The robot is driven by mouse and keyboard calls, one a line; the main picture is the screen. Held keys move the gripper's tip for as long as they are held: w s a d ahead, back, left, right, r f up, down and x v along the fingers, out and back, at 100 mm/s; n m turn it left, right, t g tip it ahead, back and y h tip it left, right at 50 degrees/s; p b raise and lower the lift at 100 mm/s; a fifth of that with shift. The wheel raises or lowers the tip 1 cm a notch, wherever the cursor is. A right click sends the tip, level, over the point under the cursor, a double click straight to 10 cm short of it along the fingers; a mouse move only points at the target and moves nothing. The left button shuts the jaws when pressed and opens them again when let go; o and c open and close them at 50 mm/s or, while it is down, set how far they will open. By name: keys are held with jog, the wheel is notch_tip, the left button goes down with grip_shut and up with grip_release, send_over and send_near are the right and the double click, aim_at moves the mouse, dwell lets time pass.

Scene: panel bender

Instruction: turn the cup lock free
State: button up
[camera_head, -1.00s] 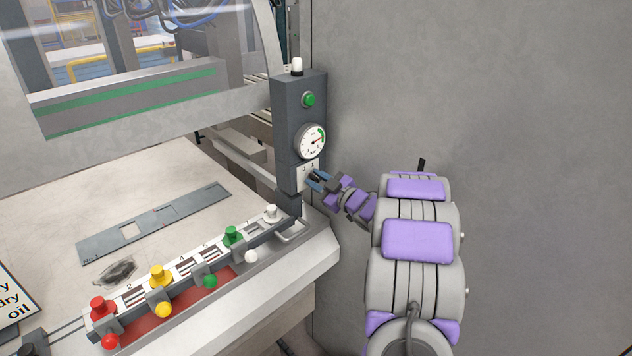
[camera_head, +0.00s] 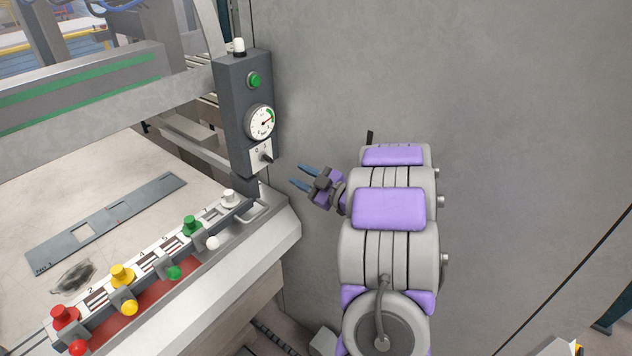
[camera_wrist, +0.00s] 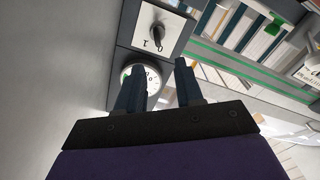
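A small black turn knob (camera_head: 266,157) sits on a white plate marked 0 and 1, low on the dark grey control post (camera_head: 238,125). No label names it as the cup lock. In the wrist view the knob (camera_wrist: 157,36) shows beyond the fingertips, pointing roughly between the two marks; its exact setting is hard to tell. My gripper (camera_head: 299,175) is open and empty, right of the post and a little lower than the knob, apart from it. In the wrist view its two dark fingers (camera_wrist: 160,66) stand apart with nothing between them.
Above the knob are a round gauge (camera_head: 261,121) and a green button (camera_head: 254,80). A rail of red, yellow, green and white knobs (camera_head: 122,273) runs along the machine table's front edge. A slotted grey plate (camera_head: 107,222) lies on the table. A grey wall stands behind my arm.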

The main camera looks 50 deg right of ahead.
jog(key=shift+s+d, duration=0.15)
jog(key=shift+s, duration=1.2)
jog(key=shift+s+d, duration=0.1)
jog(key=shift+s, duration=1.25)
jog(key=w+r+m+g+h, duration=0.1)
jog(key=w+m+g+h, duration=0.1)
jog(key=w+g+h, duration=0.25)
jog(key=s+a+r+m+g+h, duration=0.2)
jog(key=a+r+m+g+h, duration=0.15)
jog(key=a+g, duration=0.2)
jog(key=s+a+f+g+y, duration=0.1)
jog(key=s+a+g+y, duration=0.1)
jog(key=s+a, duration=0.7)
jog(key=s+a+f+m+g+y, duration=0.1)
jog(key=s+a+g, duration=0.3)
jog(key=s+a, duration=0.5)
jog(key=s+a+f+g+y, duration=0.1)
jog(key=s+a+g+y, duration=0.2)
jog(key=s+a, duration=0.6)
jog(key=a, duration=0.5)
jog(key=shift+s+f+m+g, duration=0.35)
jog(key=shift+s+f+g, duration=0.05)
jog(key=shift+a, duration=0.1)
